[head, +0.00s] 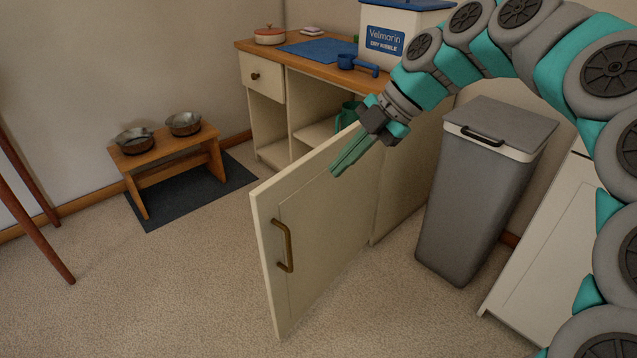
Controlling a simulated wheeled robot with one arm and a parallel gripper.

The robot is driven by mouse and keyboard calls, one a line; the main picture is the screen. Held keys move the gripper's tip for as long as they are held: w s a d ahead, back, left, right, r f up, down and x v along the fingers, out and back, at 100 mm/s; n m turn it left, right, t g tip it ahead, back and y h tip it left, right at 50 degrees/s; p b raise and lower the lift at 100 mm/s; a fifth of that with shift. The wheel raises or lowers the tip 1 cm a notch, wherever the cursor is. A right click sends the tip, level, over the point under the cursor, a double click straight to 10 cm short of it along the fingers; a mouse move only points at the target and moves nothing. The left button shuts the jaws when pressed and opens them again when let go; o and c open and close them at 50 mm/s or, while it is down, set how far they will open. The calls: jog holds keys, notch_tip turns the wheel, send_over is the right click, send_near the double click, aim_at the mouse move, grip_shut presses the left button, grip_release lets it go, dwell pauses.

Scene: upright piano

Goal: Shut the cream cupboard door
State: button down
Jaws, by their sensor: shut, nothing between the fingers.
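The cream cupboard door (326,231) stands wide open, swung out from the cream cupboard (407,176) toward me. Its bronze handle (285,246) is near the door's free edge at the left. My gripper (337,170) is shut and empty, with its green fingers pointing down and left. In the picture its fingertips overlap the upper part of the door face; I cannot tell whether they touch it. Part of the cupboard's inside is hidden behind the door.
A grey bin (474,200) stands right of the cupboard. A kibble box (394,36), blue scoop (357,63) and orange pot (270,35) are on the worktop. A wooden stand with bowls (172,158) is at left.

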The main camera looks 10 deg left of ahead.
send_near(279, 205)
notch_tip(279, 205, down, 3)
jog(key=s, duration=0.3)
jog(key=shift+w+a+f, duration=0.15)
jog(key=shift+w+a, duration=0.5)
jog(key=shift+a, duration=0.05)
jog(key=shift+w+a+f, duration=0.2)
jog(key=shift+w+a, duration=0.45)
